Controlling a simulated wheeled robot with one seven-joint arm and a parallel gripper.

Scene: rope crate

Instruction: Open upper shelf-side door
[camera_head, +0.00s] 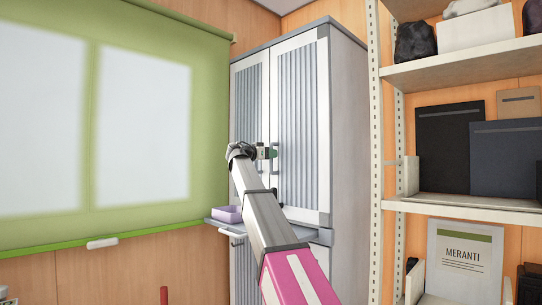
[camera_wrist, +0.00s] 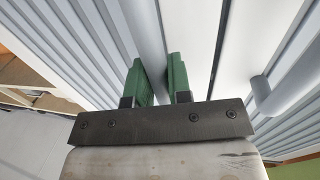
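A tall grey-white cabinet (camera_head: 345,140) stands in the corner. Its upper shelf-side door (camera_head: 299,110) has ribbed panels and looks closed, flush with the other upper door (camera_head: 247,100). My gripper (camera_head: 268,153) is at the shelf-side door's inner edge, at handle height. In the wrist view, my green fingers (camera_wrist: 160,72) stand close together on both sides of the pale door handle (camera_wrist: 147,30), which fills the gap between them. The other door's handle (camera_wrist: 262,92) stands apart, to the right in the wrist view. My arm hides part of the lower doors.
Open shelving (camera_head: 465,205) with binders and boxes stands right of the cabinet. A green blind (camera_head: 213,110) covers the wall to the left.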

